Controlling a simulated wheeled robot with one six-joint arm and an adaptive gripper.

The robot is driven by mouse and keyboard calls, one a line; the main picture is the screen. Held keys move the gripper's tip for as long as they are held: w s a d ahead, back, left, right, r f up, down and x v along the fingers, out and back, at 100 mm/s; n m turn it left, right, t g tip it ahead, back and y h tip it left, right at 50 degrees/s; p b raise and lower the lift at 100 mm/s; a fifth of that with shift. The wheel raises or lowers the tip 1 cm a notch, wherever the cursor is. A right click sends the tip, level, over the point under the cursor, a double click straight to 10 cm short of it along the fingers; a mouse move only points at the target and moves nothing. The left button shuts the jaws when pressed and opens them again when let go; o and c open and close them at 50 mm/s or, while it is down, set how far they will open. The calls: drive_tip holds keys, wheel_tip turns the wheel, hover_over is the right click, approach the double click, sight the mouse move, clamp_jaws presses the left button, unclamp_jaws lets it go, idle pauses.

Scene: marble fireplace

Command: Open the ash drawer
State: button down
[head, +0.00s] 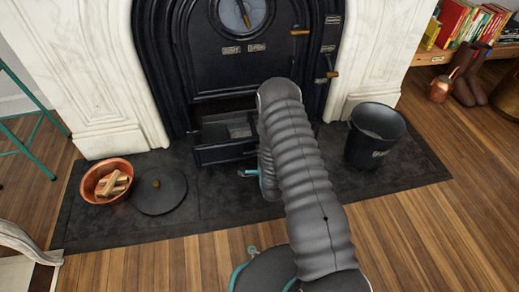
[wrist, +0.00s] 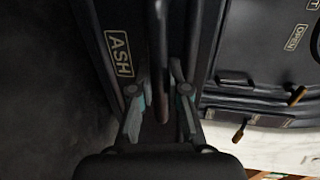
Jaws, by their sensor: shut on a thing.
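The ash drawer (head: 224,154) is pulled out from the base of the black fireplace in the head view, and its inside shows from above. In the wrist view its front carries an "ASH" label (wrist: 118,53). A dark bar-like handle (wrist: 161,60) with a brownish end stands out between my fingers. My gripper (wrist: 160,95) is shut on this handle. In the head view my arm covers the right part of the drawer and most of my gripper; only a teal-tipped finger (head: 248,173) shows before the drawer front.
A copper bowl of wood pieces (head: 91,190) and a round dark lid (head: 161,205) lie on the slate hearth (head: 225,218) to the left. A black bucket (head: 353,150) stands to the right. The hearth just in front of the drawer is clear.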

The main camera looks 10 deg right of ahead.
drive_tip(key=c, duration=1.1)
unclamp_jaws()
drive_tip(key=shift+c, duration=0.2)
drive_tip(key=shift+s, duration=0.1)
drive_tip(key=v, duration=1.1)
drive_tip(key=shift+s, duration=0.4)
